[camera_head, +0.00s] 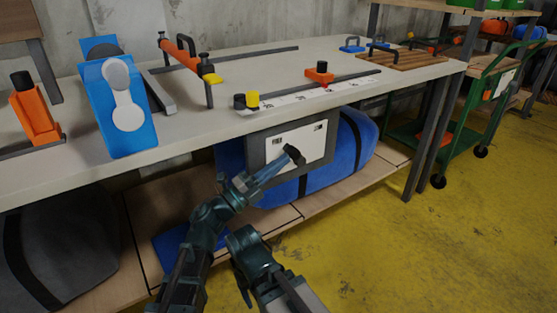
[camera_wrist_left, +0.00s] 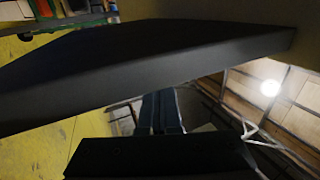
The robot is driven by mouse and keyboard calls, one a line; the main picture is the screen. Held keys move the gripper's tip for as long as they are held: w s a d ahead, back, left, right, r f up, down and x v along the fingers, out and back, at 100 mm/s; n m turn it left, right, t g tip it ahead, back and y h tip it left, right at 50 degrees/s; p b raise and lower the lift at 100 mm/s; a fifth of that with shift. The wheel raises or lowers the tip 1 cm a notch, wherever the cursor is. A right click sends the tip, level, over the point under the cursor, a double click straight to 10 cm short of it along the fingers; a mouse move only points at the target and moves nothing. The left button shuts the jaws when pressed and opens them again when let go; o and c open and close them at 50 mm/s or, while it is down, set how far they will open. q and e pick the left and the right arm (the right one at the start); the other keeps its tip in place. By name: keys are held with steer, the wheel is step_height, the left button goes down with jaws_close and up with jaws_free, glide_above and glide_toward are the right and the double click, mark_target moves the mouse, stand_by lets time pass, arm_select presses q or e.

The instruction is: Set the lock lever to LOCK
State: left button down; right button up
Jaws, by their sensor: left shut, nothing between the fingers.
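A grey panel with a white plate (camera_head: 312,145) hangs below the front edge of the workbench in the head view. The plate carries small dark labels, too small to read. A short black lever handle (camera_head: 294,155) stands out from the plate, tilted. My left gripper (camera_head: 277,171) is shut and empty, its tip pointing up and right, right by the handle. I cannot tell whether they touch. In the left wrist view a large dark slab (camera_wrist_left: 150,70) crosses close to the camera; I cannot tell what it is. My right gripper is not in view.
The workbench top (camera_head: 225,115) holds a blue stand (camera_head: 115,105), an orange-handled bar (camera_head: 185,60) and a ruler strip with knobs. A blue bundle (camera_head: 355,150) lies on the lower shelf behind the panel. The yellow floor (camera_head: 400,255) at right is open, with a green cart (camera_head: 470,130) beyond.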

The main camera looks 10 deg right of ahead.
mark_target(295, 148)
arm_select(q)
steer(key=r+y+p, duration=0.1)
steer(key=p, duration=0.2)
steer(key=d+r+g+y+p, duration=0.1)
steer(key=p, duration=0.2)
steer(key=r+y+p, duration=0.1)
steer(key=p, duration=0.2)
steer(key=shift+w+d+r, duration=0.3)
steer(key=shift+w+r, duration=0.05)
steer(key=shift+w+d+f+y, duration=0.1)
steer(key=shift+d+y, duration=0.15)
steer(key=shift+y, duration=0.05)
steer(key=shift+w+d+r+p, duration=0.2)
steer(key=shift+d+r+p, duration=0.15)
steer(key=shift+d, duration=0.2)
steer(key=shift+w+d+r+p, duration=0.15)
steer(key=shift+d+r+p, duration=0.1)
steer(key=shift+d+p, duration=0.25)
steer(key=shift+w+d+r, duration=0.2)
steer(key=shift+d, duration=0.35)
steer(key=b+v, duration=0.1)
steer(key=v, duration=1.2)
steer(key=shift+a, duration=0.35)
steer(key=shift+f, duration=0.1)
